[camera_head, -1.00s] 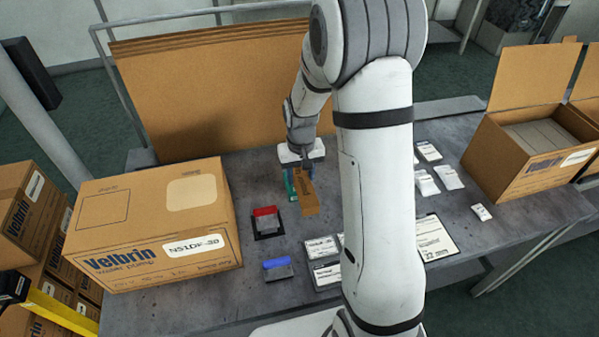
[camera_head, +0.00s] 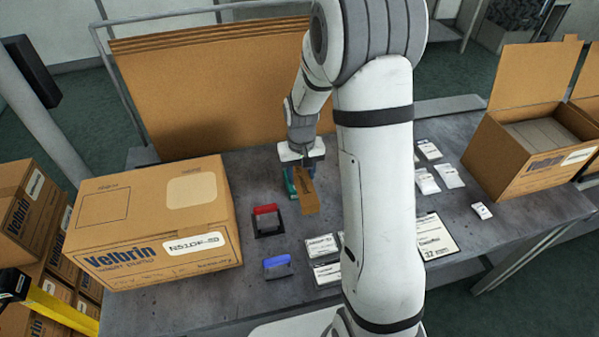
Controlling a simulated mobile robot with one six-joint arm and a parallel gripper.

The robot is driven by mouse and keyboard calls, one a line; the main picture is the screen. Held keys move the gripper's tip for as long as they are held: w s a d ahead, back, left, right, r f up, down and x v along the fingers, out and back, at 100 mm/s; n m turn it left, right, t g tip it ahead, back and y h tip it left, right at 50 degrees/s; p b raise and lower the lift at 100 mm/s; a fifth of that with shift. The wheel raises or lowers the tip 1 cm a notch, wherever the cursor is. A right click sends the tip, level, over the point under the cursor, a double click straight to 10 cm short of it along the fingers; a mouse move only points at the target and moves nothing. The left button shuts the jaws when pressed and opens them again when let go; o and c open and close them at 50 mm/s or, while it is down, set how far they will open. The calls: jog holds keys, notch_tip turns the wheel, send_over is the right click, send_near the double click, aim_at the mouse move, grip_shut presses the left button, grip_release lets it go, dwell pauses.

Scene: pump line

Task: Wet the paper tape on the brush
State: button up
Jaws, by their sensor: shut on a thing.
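A strip of brown paper tape (camera_head: 308,198) hangs below my gripper (camera_head: 303,172) at the middle of the table. My gripper is shut on the tape and points down. A teal thing (camera_head: 291,183), perhaps the body of the tape wetter with the brush, stands close by on the left. It is partly hidden by the tape and my gripper. I cannot make out the brush, nor whether the tape touches it.
A large closed Velbrin carton (camera_head: 150,225) stands at left. White packets (camera_head: 427,182) and a clipboard (camera_head: 436,237) lie at right. An open carton (camera_head: 530,150) stands at far right.

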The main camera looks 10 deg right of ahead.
jog(key=shift+f+b, duration=0.35)
jog(key=shift+f, duration=0.15)
jog(key=shift+w, duration=0.15)
dwell(0.3)
jog(key=shift+w+r, duration=0.15)
jog(key=shift+w, duration=1)
jog(key=shift+w+p, duration=0.3)
jog(key=shift+w, duration=2.35)
jog(key=shift+f, duration=0.2)
jog(key=shift+s, duration=0.1)
jog(key=shift+s+r+b, duration=0.15)
jog(key=shift+s+b, duration=0.4)
jog(key=shift+s, duration=2)
jog(key=shift+s, duration=0.1)
